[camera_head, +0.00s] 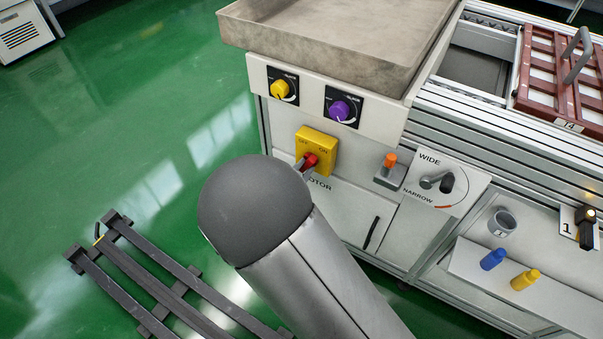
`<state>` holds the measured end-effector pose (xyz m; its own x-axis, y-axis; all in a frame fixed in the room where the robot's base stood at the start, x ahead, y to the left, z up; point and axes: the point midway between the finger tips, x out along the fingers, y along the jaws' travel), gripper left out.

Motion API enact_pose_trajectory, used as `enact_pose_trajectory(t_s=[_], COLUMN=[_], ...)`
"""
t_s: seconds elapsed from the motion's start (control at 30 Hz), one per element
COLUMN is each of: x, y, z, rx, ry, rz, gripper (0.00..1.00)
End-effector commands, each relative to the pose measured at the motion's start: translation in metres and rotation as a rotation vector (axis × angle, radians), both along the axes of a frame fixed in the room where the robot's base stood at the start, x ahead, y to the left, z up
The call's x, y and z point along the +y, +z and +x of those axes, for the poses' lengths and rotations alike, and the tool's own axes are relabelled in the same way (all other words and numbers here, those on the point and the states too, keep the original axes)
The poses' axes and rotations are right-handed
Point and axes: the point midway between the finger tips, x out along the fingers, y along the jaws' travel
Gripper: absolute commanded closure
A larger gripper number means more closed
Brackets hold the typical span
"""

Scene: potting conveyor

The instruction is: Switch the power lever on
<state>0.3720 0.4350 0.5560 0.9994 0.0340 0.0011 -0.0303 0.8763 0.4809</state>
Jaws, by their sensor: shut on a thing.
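A yellow switch box (325,143) marked OFF and ON sits on the front panel of the light cabinet, above a partly covered MOTOR label. Its red lever (311,160) points down and left, on the OFF side. My gripper (303,164) is mostly hidden behind the rounded grey end of my arm; only a small grey part shows at the red lever. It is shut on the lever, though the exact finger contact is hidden.
Yellow (281,89) and purple (340,110) knobs sit above the switch under a grey tray (300,45). An orange-tipped lever (389,165) and WIDE/NARROW lever (440,181) are to the right. A dark rack (165,280) lies on the green floor.

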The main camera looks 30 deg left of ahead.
Motion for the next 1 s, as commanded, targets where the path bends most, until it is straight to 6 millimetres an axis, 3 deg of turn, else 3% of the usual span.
enact_pose_trajectory(t_s=[0.3,0.8,0.83,0.9,1.0], x=[-0.0006,-0.0005,-0.0005,-0.0005,-0.0005], y=[-0.0031,-0.0025,-0.0025,-0.0023,-0.0019], z=[-0.0007,-0.0008,-0.0008,-0.0008,-0.0006], rx=[0.008,0.01,0.01,0.009,0.008], ry=[0.002,0.002,0.002,0.002,0.001], rz=[0.106,0.125,0.125,0.125,0.125], gripper=[1.0,1.0,0.81,0.62,0.62])
